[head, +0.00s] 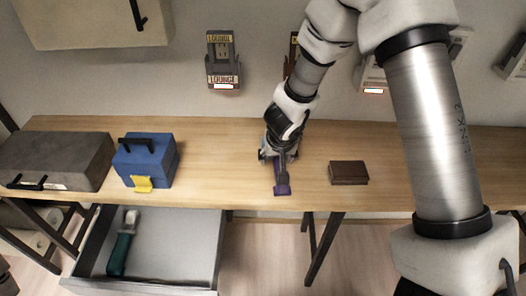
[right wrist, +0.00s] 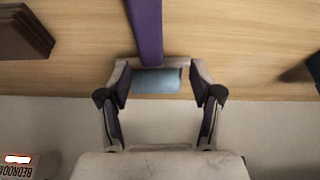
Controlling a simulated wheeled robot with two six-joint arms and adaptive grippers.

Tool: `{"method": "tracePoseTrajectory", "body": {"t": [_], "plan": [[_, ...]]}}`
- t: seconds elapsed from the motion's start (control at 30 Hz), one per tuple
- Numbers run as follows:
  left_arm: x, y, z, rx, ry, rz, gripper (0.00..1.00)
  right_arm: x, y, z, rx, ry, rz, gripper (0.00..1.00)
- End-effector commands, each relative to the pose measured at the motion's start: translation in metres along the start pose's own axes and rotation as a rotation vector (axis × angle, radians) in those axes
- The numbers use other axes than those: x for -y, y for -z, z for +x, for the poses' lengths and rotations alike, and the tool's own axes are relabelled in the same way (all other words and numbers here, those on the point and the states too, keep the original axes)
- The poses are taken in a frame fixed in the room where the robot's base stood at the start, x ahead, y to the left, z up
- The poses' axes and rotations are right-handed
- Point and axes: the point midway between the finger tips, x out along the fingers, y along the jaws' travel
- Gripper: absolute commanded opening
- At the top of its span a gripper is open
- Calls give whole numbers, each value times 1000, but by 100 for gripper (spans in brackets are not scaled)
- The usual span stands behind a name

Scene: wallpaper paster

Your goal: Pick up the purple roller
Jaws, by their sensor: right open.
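The purple roller lies on the wooden table, below my right gripper. In the head view its purple handle (head: 282,180) sticks out toward the table's front edge, and its head is hidden by the gripper. In the right wrist view the purple handle (right wrist: 146,30) runs up to the top edge and its blue-grey roller head (right wrist: 157,82) shows between the fingers. My right gripper (head: 277,158) is open, with one finger on each side of the roller head; it also shows in the right wrist view (right wrist: 160,88). I cannot tell whether the fingers touch it. My left gripper is not in view.
A brown block (head: 348,173) lies right of the roller. A blue box (head: 147,158) and a grey case (head: 55,160) stand on the left. Below them an open drawer (head: 180,262) holds a green-handled tool (head: 121,248). Labelled holders (head: 223,60) hang on the wall.

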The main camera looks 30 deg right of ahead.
Motion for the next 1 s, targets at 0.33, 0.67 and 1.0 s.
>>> {"method": "tracePoseTrajectory", "body": {"t": [0.33,0.67,1.0], "plan": [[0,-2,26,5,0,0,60,-3,-2,46,-2,0,0,65],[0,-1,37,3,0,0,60,-4,0,77,-1,0,0,65],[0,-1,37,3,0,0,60,-4,-1,79,0,-1,-2,65]]}}
